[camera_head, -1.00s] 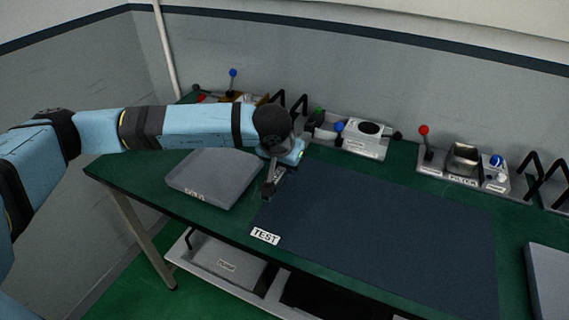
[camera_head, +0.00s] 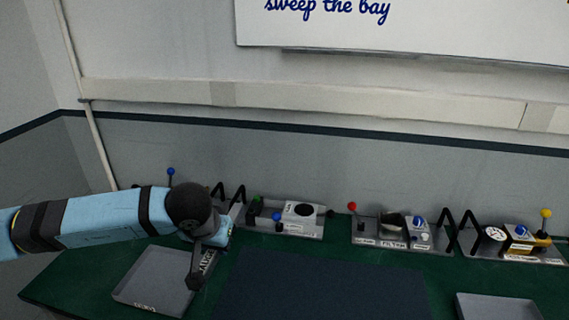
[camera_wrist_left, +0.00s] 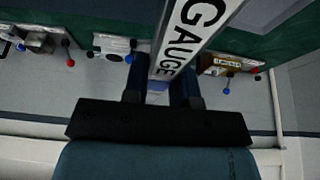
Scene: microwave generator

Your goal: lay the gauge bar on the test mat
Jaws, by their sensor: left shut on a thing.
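The gauge bar (camera_wrist_left: 190,38) is a pale bar with GAUGE in black letters, held between the fingers in the left wrist view. In the head view a small lettered part of it (camera_head: 208,262) shows beside my left gripper (camera_head: 197,272); much of it is hidden by the gripper. My left gripper is shut on the bar, above the bench between a grey tray and the test mat. The test mat (camera_head: 320,290) is a dark blue sheet on the green bench, to the right of the gripper; its near part is cut off. My right gripper is not in view.
The shallow grey tray (camera_head: 150,278) lies left of the mat. Another grey tray (camera_head: 498,308) is at the right. Equipment trays with knobs and levers, including one marked FILTER (camera_head: 393,244), line the back wall. The visible mat surface is clear.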

